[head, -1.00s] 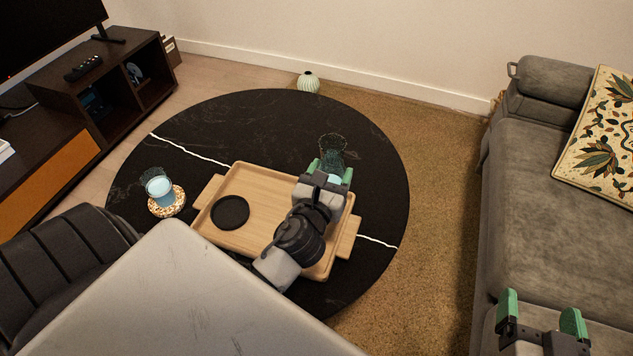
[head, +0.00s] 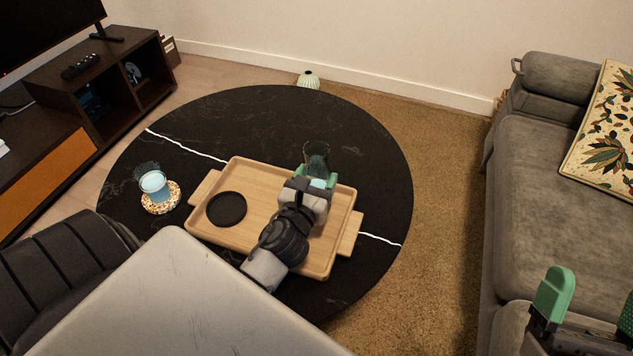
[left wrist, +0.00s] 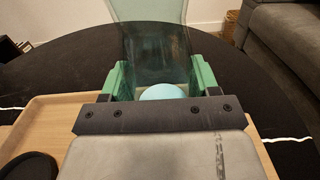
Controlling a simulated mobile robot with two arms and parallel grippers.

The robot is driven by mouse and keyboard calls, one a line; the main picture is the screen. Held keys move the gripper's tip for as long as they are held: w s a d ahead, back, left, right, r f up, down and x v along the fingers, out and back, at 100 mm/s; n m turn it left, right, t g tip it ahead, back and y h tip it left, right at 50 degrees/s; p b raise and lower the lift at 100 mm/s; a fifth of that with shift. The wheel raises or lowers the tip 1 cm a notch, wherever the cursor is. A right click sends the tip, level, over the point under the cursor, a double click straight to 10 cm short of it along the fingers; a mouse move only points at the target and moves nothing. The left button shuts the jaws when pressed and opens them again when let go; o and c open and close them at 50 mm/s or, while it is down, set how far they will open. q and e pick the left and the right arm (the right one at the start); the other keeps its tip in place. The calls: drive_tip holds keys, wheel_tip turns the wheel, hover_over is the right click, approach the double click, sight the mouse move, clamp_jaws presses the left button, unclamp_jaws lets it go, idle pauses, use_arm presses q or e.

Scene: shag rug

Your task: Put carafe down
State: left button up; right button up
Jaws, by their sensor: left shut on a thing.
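The carafe (head: 316,153) is dark green-tinted clear glass with a flared mouth. My left gripper (head: 318,178) is shut on it, near the far edge of the wooden tray (head: 265,185). In the left wrist view the carafe (left wrist: 155,45) stands between the two green fingers, with a pale blue patch low between them. My gripper and wrist hide its base, so I cannot tell whether it touches anything. A black round disc (head: 226,209) lies on the left part of the tray. My right gripper (head: 590,305) is open and empty at the lower right, in front of the sofa.
The tray rests on a round black table (head: 375,150) with a white vein. The grey sofa (head: 545,180) is at right. The table's far part is clear.

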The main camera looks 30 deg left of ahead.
use_arm(q)
drive_tip(key=shift+f, duration=0.15)
use_arm(e)
drive_tip(key=shift+s+r+t, duration=0.35)
drive_tip(key=shift+s+t, duration=0.1)
drive_tip(key=shift+t, duration=0.05)
